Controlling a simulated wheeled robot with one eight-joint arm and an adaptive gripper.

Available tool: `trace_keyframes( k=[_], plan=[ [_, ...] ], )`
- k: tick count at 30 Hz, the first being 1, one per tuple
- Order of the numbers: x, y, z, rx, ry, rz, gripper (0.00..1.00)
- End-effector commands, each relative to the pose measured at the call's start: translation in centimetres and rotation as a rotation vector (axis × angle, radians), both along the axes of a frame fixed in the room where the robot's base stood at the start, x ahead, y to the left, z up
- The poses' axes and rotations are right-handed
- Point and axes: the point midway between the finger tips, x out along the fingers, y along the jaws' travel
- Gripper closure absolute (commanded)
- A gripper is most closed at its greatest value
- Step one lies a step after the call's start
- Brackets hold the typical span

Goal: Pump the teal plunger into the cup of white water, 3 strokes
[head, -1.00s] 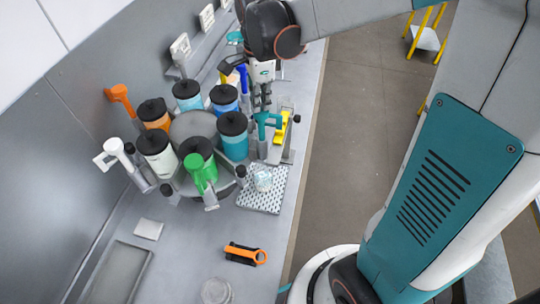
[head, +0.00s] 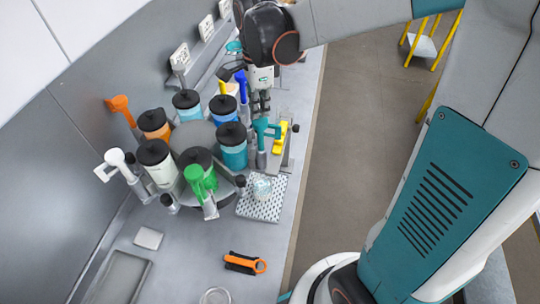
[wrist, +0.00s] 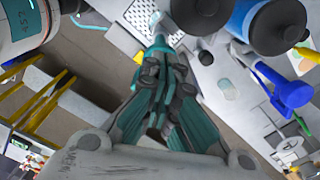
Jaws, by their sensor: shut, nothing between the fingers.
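The teal plunger (head: 263,128) stands at the right front of the round carousel, beside the teal-banded canister (head: 232,150). My gripper (head: 262,108) is shut and empty, just above and behind the plunger's handle. In the wrist view my gripper's fingers (wrist: 165,75) are together, and the teal plunger (wrist: 158,45) shows just past their tips. I cannot tell whether they touch it. The small clear cup (head: 262,187) stands on the perforated white tray (head: 262,208), in front of the plunger. Its contents look pale with a teal tint.
Other black-lidded canisters ring the carousel, with green (head: 198,182), white (head: 118,160), orange (head: 120,108) and blue (head: 242,82) plungers. An orange-and-black tool (head: 245,263) lies on the bench front. The bench edge drops to floor at right.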

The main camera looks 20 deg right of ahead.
Motion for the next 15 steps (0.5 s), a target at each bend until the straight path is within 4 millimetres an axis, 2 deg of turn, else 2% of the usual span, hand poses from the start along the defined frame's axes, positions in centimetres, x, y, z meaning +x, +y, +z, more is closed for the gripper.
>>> trace_keyframes(
  k=[15],
  plan=[
    [-0.1,0.0,-1.9,0.0,0.0,0.0,1.0]
  ],
)
